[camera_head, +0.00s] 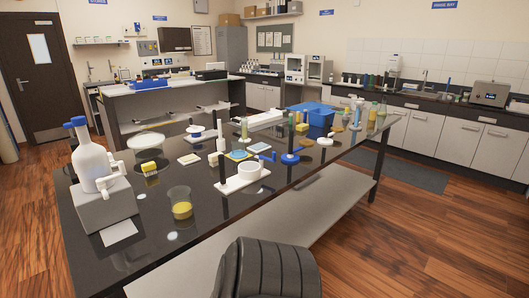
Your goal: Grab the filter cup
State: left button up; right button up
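No clearly labelled filter cup can be made out. A short white cup (250,168) stands on a flat white stand base (232,185) on the black table. A dark upright post rises from that base beside the cup. A clear beaker (180,197) with yellow liquid in its bottom stands nearer, to the left. I cannot tell for sure which vessel is the filter cup. Neither of my grippers is in view.
The glossy black table (140,262) carries a white bottle (90,160) on a grey block, a blue round-based stand (289,158), a yellow block (149,167) and a blue bin (321,118).

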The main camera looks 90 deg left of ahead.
aim_at(238, 152)
jog(key=u, duration=0.8)
jog(key=i, duration=0.35)
jog(key=u, duration=0.75)
